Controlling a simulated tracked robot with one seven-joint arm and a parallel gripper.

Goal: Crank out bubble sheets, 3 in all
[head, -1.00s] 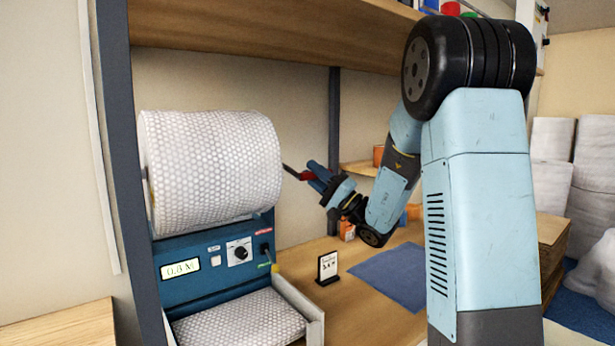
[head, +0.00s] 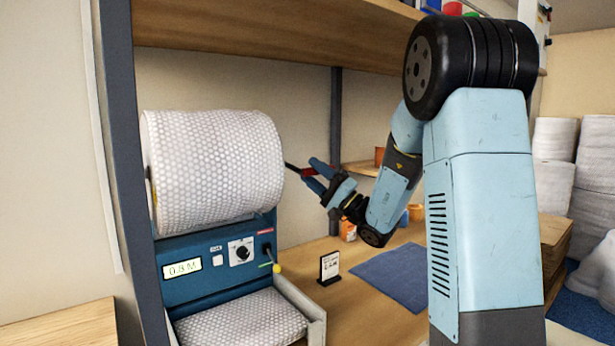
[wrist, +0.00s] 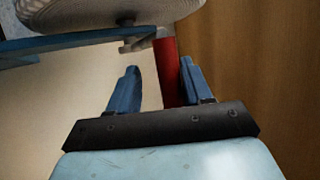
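The bubble-wrap roll (head: 215,168) sits on the blue dispenser machine (head: 215,285) at the left of the head view. Its display (head: 182,267) seems to read 0.8 M. A red crank handle (head: 307,171) sticks out at the roll's right side; it also shows in the wrist view (wrist: 168,70). My gripper (head: 312,173) is at the handle with its fingers apart. In the wrist view the handle lies between the fingers, close to the right one, with a clear gap to the left one. Bubble sheet (head: 240,320) lies in the tray below the machine.
A small lever with a yellow knob (head: 277,269) is on the machine's right side. A small sign card (head: 329,267) and a blue mat (head: 395,275) are on the wooden bench. A shelf (head: 270,40) runs overhead, with a dark post (head: 335,140) behind.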

